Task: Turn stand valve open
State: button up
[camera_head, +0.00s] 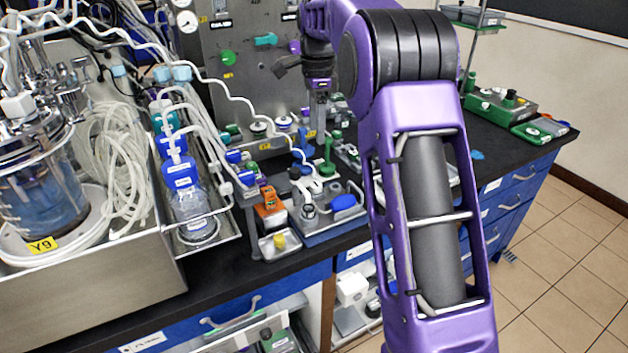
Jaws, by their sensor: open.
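My gripper (321,122) points down above the black bench, in front of the grey upright panel (235,75). It looks empty; its fingertips are small and partly merge with the clutter behind. A green upright fitting with a knob (327,160) stands just below the gripper, apart from it as far as I can see. On the panel, a teal handle (265,39) and a green round knob (228,57) lie to the gripper's left. No label marks which one is the stand valve, so I cannot tell which it is. My purple arm hides the bench to the right.
A glass vessel with blue liquid (45,185) stands at left in a steel tray (95,265) with coiled white tubing. A blue-capped bottle (187,195) is beside it. A small tray with a blue-handled item (345,203) sits at the bench front. Green devices (500,105) are at right.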

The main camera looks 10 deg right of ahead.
aim_at(316, 184)
notch_tip(316, 184, down, 16)
jog(key=shift+r+b, duration=0.1)
jog(key=shift+b, duration=1.1)
grip_shut()
